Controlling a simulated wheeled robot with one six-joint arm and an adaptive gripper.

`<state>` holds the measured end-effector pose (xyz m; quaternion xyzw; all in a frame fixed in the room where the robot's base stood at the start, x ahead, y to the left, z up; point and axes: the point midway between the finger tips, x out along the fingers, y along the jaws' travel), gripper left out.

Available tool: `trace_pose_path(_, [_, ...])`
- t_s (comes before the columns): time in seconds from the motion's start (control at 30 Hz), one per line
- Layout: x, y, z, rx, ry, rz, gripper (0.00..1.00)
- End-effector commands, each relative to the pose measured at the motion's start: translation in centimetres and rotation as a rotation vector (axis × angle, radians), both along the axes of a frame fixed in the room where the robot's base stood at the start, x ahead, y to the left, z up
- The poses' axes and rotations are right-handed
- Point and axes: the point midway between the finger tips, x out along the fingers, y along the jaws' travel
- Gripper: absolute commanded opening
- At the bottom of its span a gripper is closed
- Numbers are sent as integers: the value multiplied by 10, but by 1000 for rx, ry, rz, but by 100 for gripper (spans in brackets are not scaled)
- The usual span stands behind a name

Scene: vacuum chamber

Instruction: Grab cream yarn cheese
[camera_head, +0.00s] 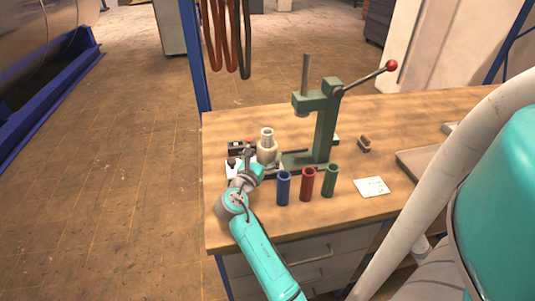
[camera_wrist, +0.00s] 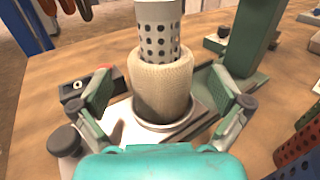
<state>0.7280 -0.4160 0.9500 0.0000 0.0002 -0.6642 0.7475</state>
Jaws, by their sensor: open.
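The cream yarn cheese (camera_wrist: 162,88) is a pale wound cylinder around a perforated grey tube (camera_wrist: 158,30). It stands upright on a round metal plate, and it also shows in the head view (camera_head: 267,152) at the left part of the bench. My gripper (camera_wrist: 165,100) is open, with one finger on either side of the yarn and gaps visible between the fingers and it. In the head view my gripper (camera_head: 248,160) is beside the yarn on its near left side, and its fingertips are hard to make out.
A green press (camera_head: 325,125) with a red-knobbed lever stands just right of the yarn. Blue (camera_head: 283,188), red (camera_head: 307,184) and green (camera_head: 330,180) perforated tubes stand in front of the press. A white card (camera_head: 371,187) lies to their right. A small dark box (camera_wrist: 92,85) sits behind the left finger.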

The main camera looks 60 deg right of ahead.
Motion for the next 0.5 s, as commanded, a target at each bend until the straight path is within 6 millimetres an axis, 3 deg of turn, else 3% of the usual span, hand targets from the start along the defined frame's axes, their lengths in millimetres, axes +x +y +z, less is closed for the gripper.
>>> trace_pose_path(0.2, [2,-28,1,0,-1,-2,100])
trace_pose_path(0.5, [3,-32,0,0,0,0,100])
